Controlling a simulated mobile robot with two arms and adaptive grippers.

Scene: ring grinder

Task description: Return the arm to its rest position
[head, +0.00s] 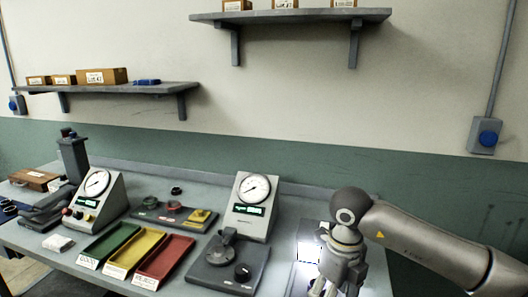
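My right arm (425,245) comes in from the right and bends down over the right end of the grey workbench (285,222). Its gripper (335,287) points down at the bottom edge of the picture. Its fingers look spread apart, with nothing seen between them; the lowest part is cut off by the frame. A bright white patch (310,251) shows on the bench just left of the gripper. My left arm and gripper are not in view.
Left of my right gripper stand a grey fixture with a black knob (228,262) and a dial gauge (252,207). Green (110,242), yellow (137,251) and red trays (166,257) lie further left. A second gauge (95,200) is beyond. Wall shelves (290,15) hang above.

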